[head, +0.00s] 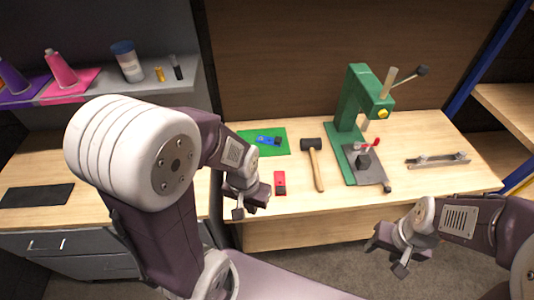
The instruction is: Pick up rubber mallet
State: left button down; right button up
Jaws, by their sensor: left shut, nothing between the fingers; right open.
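The rubber mallet (316,172) lies flat on the wooden workbench, with its black head at the back and its wooden handle pointing toward the front edge. My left gripper (252,212) is to the left of the mallet, near the bench's front edge, shut and empty. My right gripper (385,257) is to the right and in front of the mallet, off the bench's front edge, open and empty. Neither gripper touches the mallet, and nothing covers it.
A green press (354,113) stands close to the right of the mallet. A red block (280,181) lies to its left, and a green mat (277,146) with a blue item is behind left. A metal bar (437,160) lies at right. A shelf (186,82) holds bottles.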

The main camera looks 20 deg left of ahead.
aim_at(312, 145)
jog(key=u, duration=0.2)
jog(key=i+l+u, duration=0.1)
jog(key=i+l, duration=0.6)
jog(key=l, duration=0.2)
jog(key=i+j+u, duration=0.05)
